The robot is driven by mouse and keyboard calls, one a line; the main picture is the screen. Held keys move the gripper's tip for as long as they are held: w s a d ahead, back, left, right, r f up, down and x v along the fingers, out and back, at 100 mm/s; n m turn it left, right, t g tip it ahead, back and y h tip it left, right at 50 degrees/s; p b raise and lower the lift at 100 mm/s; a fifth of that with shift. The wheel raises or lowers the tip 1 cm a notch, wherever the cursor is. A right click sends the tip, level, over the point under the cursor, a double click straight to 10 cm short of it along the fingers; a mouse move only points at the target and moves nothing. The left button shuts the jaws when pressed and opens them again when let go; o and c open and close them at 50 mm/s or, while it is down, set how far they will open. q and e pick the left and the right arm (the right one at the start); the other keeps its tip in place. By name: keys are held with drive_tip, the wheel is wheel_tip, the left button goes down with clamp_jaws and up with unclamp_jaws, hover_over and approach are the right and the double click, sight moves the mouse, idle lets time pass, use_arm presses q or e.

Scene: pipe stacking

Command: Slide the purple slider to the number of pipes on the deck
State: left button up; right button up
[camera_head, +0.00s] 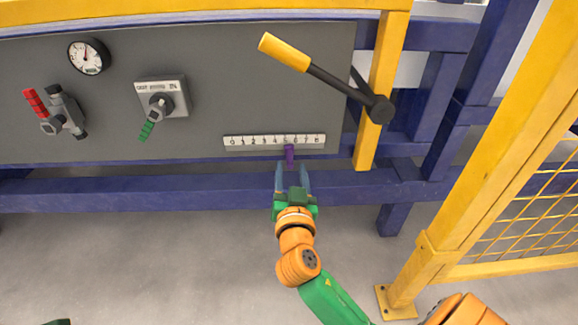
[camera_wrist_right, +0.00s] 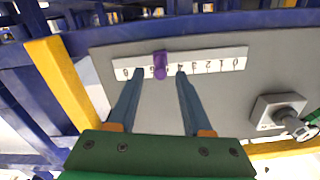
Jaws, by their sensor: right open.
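The purple slider (camera_head: 290,153) sits on a white number strip (camera_head: 258,140) marked 0 to 8, on the grey panel. It stands around 5 or 6; I cannot tell which exactly. My right gripper (camera_head: 292,169) is open, just in front of the panel, with its two blue fingers pointing at the slider. No pipes on a deck are visible.
The panel also carries a gauge (camera_head: 89,56), a red-handled valve (camera_head: 60,112) and a green-handled switch (camera_head: 161,101). A yellow-handled lever (camera_head: 320,76) sticks out above the strip. A yellow post (camera_head: 383,90) and mesh fence (camera_head: 530,200) stand right. Bare floor lies below.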

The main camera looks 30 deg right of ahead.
sight(289, 152)
drive_tip(key=x, duration=0.4)
drive_tip(key=shift+w+d+b, duration=0.15)
drive_tip(key=shift+w+b, duration=0.1)
drive_tip(key=shift+b, duration=0.1)
drive_tip(key=shift+f, duration=0.1)
clamp_jaws()
idle(0.9)
